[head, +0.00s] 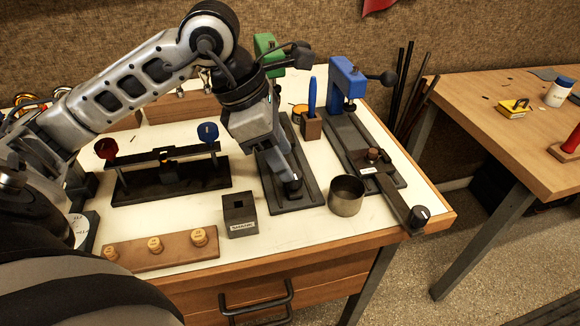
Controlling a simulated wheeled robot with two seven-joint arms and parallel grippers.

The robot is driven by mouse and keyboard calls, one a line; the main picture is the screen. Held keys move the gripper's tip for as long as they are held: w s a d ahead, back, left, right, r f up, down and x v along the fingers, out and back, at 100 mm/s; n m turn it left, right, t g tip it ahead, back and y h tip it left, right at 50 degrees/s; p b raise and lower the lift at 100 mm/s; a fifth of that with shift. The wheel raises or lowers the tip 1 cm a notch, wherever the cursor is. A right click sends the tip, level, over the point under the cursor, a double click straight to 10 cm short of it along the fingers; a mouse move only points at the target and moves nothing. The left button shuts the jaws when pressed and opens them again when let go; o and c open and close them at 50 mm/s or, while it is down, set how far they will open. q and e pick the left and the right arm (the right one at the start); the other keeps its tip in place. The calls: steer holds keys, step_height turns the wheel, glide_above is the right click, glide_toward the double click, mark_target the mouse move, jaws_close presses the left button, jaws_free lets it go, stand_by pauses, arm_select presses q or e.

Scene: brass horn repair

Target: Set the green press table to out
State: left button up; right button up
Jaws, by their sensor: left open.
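The green press (267,45) stands at the back of the workbench, its upper part partly hidden behind my left arm. Its long dark base (308,190) runs toward the front edge. Its sliding table is mostly hidden by my left gripper, so I cannot tell its position well. My left gripper (291,182) is open and points down at the front part of that base, at a dark knob or block there. I cannot tell whether the fingers touch it. My right gripper is not in view.
Right of it stands the blue press (347,80), its dark slide (397,200) reaching the front edge. A metal cup (346,196), a labelled dark block (239,215) and a wooden strip with pegs (160,252) stand nearby. A fixture with red and blue knobs (172,178) is left.

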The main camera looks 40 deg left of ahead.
arm_select(q)
steer(key=shift+x, duration=1.95)
